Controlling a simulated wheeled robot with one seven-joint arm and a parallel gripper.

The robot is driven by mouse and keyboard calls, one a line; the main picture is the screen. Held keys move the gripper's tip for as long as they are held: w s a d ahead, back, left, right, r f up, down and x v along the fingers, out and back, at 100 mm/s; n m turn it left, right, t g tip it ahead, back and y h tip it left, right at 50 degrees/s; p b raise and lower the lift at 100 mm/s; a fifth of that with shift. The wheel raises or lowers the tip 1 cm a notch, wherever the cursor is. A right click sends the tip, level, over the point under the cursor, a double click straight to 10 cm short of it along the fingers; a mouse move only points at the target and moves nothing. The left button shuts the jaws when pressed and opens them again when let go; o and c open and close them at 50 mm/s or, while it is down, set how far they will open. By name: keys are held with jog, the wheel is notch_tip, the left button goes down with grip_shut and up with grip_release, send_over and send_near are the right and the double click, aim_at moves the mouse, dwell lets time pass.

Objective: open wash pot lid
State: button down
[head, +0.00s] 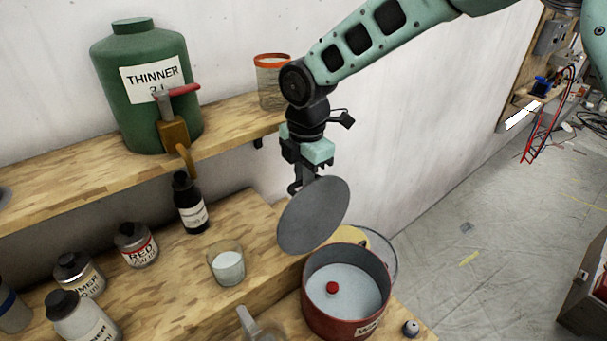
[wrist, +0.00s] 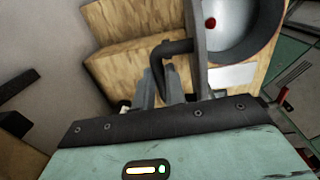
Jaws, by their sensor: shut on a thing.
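The wash pot (head: 318,312) is a red pot with a partly visible label, standing on the low wooden surface. Its top is uncovered, showing a pale inside with a small red round thing (head: 332,288) in it. The grey round lid (head: 313,217) hangs tilted in the air above and left of the pot, apart from it. My gripper (head: 300,184) is shut on the lid at its handle, mostly hidden in the head view. In the wrist view the dark bent handle (wrist: 166,48) lies at the fingers, and the lid (wrist: 200,48) shows nearly edge-on beside the open pot (wrist: 276,22).
A glass of white liquid (head: 227,266) and a clear mug (head: 252,325) stand left of the pot. Bottles and paint jars (head: 136,246) stand further left. A green thinner can (head: 150,90) and an orange-rimmed jar (head: 271,82) stand on the shelf above. Floor at right is mostly clear.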

jog(key=shift+f, duration=0.15)
jog(key=c, duration=1.5)
grip_release()
jog(key=shift+o, duration=0.2)
jog(key=shift+w+r, duration=0.1)
jog(key=shift+r, duration=0.1)
notch_tip(320, 180, up, 17)
jog(key=s+b, duration=0.1)
jog(key=b, duration=0.3)
jog(key=shift+d+b, duration=0.3)
jog(key=s+d+f+m+b, duration=0.2)
jog(key=s+d+f+m, duration=0.2)
jog(key=s, duration=0.5)
jog(key=s+d+f+m+b, duration=0.3)
jog(key=s+d+f+m, duration=0.1)
jog(key=s+f+m, duration=0.3)
jog(key=s+d+f+m+b, duration=0.2)
jog(key=s+d+f+m, duration=0.3)
jog(key=s+f, duration=0.6)
jog(key=shift+s+f+m+g+b, duration=0.3)
jog(key=shift+f+m, duration=0.3)
jog(key=shift+m, duration=0.2)
